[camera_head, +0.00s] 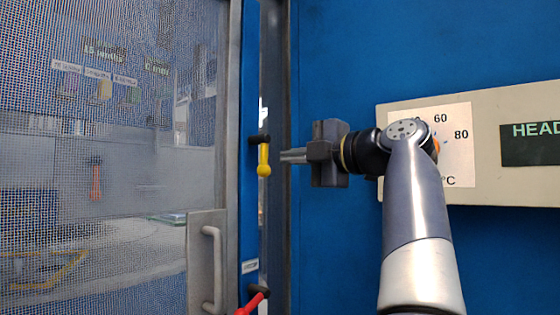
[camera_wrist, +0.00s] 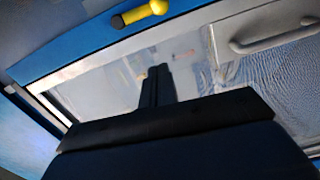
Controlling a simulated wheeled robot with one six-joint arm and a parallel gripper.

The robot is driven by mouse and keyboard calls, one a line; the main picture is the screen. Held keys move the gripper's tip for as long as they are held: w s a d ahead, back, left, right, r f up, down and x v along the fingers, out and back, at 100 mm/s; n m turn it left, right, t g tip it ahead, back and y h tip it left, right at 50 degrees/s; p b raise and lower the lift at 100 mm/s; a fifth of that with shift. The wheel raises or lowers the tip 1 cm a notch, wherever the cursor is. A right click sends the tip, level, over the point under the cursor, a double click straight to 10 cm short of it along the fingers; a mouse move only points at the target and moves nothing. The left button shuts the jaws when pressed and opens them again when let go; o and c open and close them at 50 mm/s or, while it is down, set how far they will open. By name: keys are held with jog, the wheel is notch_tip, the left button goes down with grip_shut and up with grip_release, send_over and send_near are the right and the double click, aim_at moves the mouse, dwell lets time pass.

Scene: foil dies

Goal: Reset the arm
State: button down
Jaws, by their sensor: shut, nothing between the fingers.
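My gripper (camera_head: 283,157) points left in the head view, with its fingers together and nothing between them. Its fingertips are close to a yellow lever (camera_head: 264,158) on the blue door post, with a small gap between them in the picture. The lever hangs down from a black pivot. In the wrist view my gripper (camera_wrist: 157,70) shows as dark closed fingers, and the yellow lever (camera_wrist: 141,13) lies at the top, apart from them.
A mesh door (camera_head: 120,190) with a grey handle (camera_head: 212,268) fills the left. A red lever (camera_head: 254,302) sits low on the post. On the right, a blue wall (camera_head: 330,50) carries a beige panel (camera_head: 488,180) with a temperature dial, partly hidden by my arm.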

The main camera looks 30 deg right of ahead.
aim_at(259, 139)
jog(key=shift+s+d, duration=0.1)
jog(key=shift+s, duration=0.2)
dwell(0.4)
jog(key=w+r+m+p, duration=0.1)
jog(key=w+m+p, duration=0.1)
jog(key=p, duration=0.3)
jog(key=w+a+r+m+p, duration=0.1)
jog(key=w+r+m+p, duration=0.1)
jog(key=w+p, duration=0.3)
jog(key=w+a+r+m+p, duration=0.1)
jog(key=w+m+p, duration=0.1)
jog(key=w+p, duration=0.2)
jog(key=shift+w+a+r+m+g+y+p, duration=0.1)
jog(key=shift+r+m+g+y+p, duration=0.2)
jog(key=shift+p, duration=0.8)
jog(key=m+p, duration=0.2)
jog(key=p, duration=0.2)
jog(key=r+m+p, duration=0.1)
jog(key=m+p, duration=0.1)
jog(key=p, duration=0.2)
jog(key=m+p, duration=0.2)
jog(key=p, duration=0.1)
jog(key=shift+s+a+r+p, duration=0.25)
jog(key=shift+s+a+p, duration=0.05)
jog(key=shift+s+p, duration=0.1)
